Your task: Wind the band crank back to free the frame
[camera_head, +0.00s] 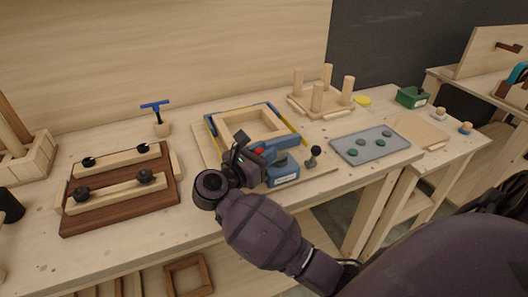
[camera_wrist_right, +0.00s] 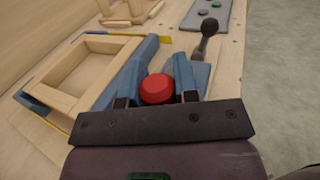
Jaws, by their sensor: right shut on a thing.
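The light wood frame (camera_head: 252,122) lies on a board on the bench, with blue pieces and a yellow band around it. It also shows in the right wrist view (camera_wrist_right: 62,98). A blue block with a white label (camera_head: 285,174) sits at its near right corner. My right gripper (camera_head: 262,156) is over this block. In the right wrist view, a red knob (camera_wrist_right: 157,88) sits between its fingers, and the gripper is shut on it. A black ball-ended lever (camera_head: 314,154) stands just right of the block, apart from the gripper. My left gripper is out of view.
A dark wood fixture (camera_head: 120,215) with black knobs is at left. A blue-handled tool (camera_head: 157,108) stands behind it. A pegged wood piece (camera_head: 320,100), a grey tray (camera_head: 370,146) with round pieces and a green box (camera_head: 411,97) are at right. The bench's front edge is close by.

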